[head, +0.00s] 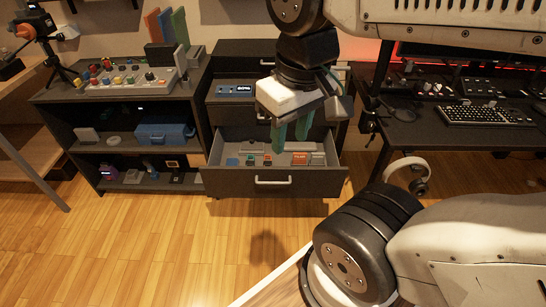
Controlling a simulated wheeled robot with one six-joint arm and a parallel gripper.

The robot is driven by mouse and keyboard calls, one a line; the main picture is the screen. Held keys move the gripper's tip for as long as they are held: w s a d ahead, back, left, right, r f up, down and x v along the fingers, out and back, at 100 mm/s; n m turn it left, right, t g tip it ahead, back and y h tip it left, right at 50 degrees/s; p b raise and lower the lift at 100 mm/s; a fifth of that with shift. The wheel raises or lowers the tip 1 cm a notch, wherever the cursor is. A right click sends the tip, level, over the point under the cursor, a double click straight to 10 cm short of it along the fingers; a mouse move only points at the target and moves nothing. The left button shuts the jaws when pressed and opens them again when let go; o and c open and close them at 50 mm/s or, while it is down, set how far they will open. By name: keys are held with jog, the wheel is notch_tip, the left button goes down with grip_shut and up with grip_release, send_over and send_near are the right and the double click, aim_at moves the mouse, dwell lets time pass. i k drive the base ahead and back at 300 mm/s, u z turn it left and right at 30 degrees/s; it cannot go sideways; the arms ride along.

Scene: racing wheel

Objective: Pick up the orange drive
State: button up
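My gripper (291,137) hangs over the open drawer (225,182) of the dark cabinet. Its two green fingers point down and are apart, with nothing visible between them. An orange-red block (300,158) lies in the drawer's right part, just right of and below the fingertips. It may be the orange drive, but it is too small to be sure. An upright orange panel (154,26) also stands on the cabinet top at the left, beside blue and green ones.
A shelf unit (120,112) with a button panel (130,80) stands left. A desk with a keyboard (486,115) and headphones (408,172) is at right. The wooden floor in front is clear.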

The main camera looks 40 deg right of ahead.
aim_at(298, 158)
jog(key=z, duration=0.15)
jog(key=i, duration=0.7)
jog(key=z, duration=0.75)
jog(key=i, duration=0.35)
jog(key=z, duration=0.4)
